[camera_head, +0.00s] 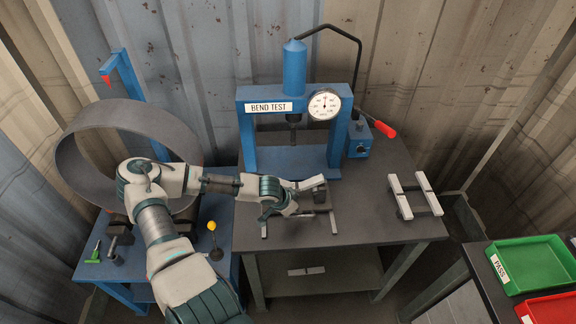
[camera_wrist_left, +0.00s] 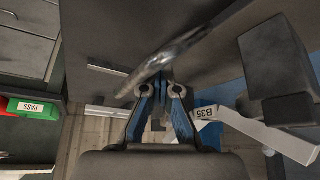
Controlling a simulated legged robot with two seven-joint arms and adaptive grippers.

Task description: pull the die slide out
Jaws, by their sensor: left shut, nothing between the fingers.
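The blue bend-test press (camera_head: 245,130) stands at the back of the dark bench. In front of its base lies what looks like the die slide, with a dark block (camera_head: 321,197), a pale bar (camera_head: 306,184) and thin light rails (camera_head: 333,222). My left gripper (camera_head: 291,208) is at the left front of that block, shut and empty, and hides part of the slide. In the left wrist view my left gripper's fingertips (camera_wrist_left: 160,90) lie close to a grey metal rod (camera_wrist_left: 178,58); I cannot tell whether they touch. A pale bar marked B35 (camera_wrist_left: 255,130) is beside them. My right gripper is not in view.
A pale frame of bars (camera_head: 415,195) lies on the bench's right. Green PASS tray (camera_head: 530,262) and red tray (camera_head: 550,309) are at the far right. A large grey ring (camera_head: 120,120) stands on the left blue table. The press has a red-handled lever (camera_head: 384,129).

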